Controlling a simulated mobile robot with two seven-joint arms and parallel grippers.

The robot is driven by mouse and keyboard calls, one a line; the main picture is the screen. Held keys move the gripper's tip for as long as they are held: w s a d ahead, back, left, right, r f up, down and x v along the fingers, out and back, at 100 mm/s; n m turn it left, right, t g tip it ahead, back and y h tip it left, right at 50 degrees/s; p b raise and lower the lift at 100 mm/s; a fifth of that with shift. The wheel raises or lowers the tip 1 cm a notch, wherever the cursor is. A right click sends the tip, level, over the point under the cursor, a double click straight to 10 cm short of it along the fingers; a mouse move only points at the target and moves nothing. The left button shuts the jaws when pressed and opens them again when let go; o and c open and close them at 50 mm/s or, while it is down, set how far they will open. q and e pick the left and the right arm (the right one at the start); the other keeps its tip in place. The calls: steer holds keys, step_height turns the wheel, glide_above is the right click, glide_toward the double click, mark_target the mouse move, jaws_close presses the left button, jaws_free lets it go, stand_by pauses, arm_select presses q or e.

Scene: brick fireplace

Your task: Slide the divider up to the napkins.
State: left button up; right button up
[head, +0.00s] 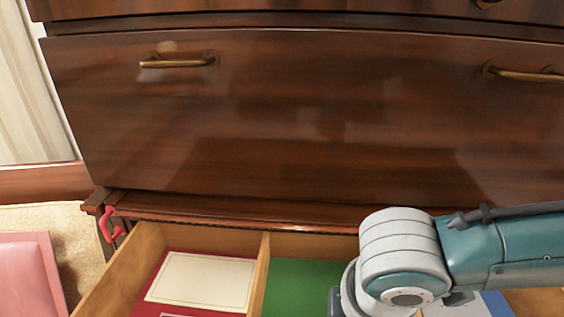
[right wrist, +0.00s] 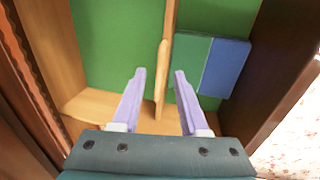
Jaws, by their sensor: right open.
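In the right wrist view, a thin light-wood divider (right wrist: 162,85) stands across the green-floored drawer. My right gripper (right wrist: 160,74) is open, with one lavender finger on each side of the divider. Gaps show between the fingers and the wood. The folded napkins, one green (right wrist: 191,62) and one blue (right wrist: 225,68), lie to the right of the divider, close to it. In the head view my right arm hides this divider and my right gripper; a bit of blue (head: 497,304) shows past the arm. My left gripper is not in view.
The open drawer (head: 125,272) sits below a closed dark-wood drawer (head: 280,120) with brass handles. Another wooden partition (head: 259,276) separates a red section with a cream card (head: 203,281) from the green floor (head: 308,287). A pink object (head: 30,275) is at lower left.

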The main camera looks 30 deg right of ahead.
step_height(320, 180, up, 8)
steer(key=s+p, duration=0.1)
steer(key=shift+s+a, duration=0.2)
steer(key=shift+a, duration=0.2)
